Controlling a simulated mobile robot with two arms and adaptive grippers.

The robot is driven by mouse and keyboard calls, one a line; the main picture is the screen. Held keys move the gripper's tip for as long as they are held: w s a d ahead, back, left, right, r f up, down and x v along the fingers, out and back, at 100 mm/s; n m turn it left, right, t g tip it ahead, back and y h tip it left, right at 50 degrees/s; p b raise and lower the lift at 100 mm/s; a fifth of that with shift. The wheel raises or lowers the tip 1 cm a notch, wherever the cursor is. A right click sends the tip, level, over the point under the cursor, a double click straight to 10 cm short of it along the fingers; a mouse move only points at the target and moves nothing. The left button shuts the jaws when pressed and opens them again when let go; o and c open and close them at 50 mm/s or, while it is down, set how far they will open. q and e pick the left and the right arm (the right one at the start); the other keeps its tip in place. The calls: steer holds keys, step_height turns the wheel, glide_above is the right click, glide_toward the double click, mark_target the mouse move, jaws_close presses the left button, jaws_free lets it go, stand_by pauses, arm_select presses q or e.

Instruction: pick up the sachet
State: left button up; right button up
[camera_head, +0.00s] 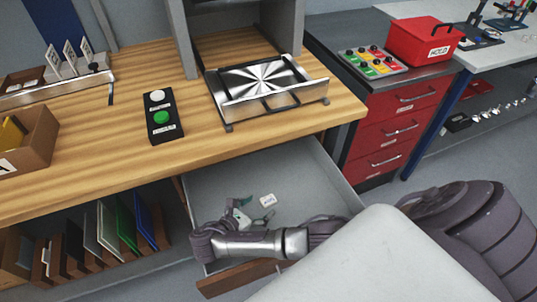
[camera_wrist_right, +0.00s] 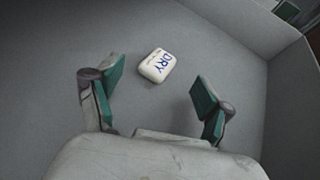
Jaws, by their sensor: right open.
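The sachet (camera_head: 267,200) is a small white packet lying on the grey floor of the open drawer (camera_head: 325,172). In the right wrist view the sachet (camera_wrist_right: 157,66) shows the word DRY in blue and lies ahead of the fingers, a little left of the middle between them. My right gripper (camera_head: 238,215) reaches down into the drawer, to the left of the sachet in the head view. In the wrist view its two green-padded fingers (camera_wrist_right: 154,92) are spread apart with nothing between them. My left gripper is not in view.
The drawer walls (camera_wrist_right: 290,60) stand to the right in the wrist view. The wooden bench (camera_head: 95,140) is above the drawer, with a black button box (camera_head: 163,117) and a metal fixture (camera_head: 265,88). A red drawer cabinet (camera_head: 395,120) stands to the right. The drawer floor around the sachet is clear.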

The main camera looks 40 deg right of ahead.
mark_target(267, 201)
steer(key=x, duration=0.3)
steer(key=shift+d+f, duration=0.1)
steer(key=shift+d, duration=0.15)
steer(key=c, duration=1.3)
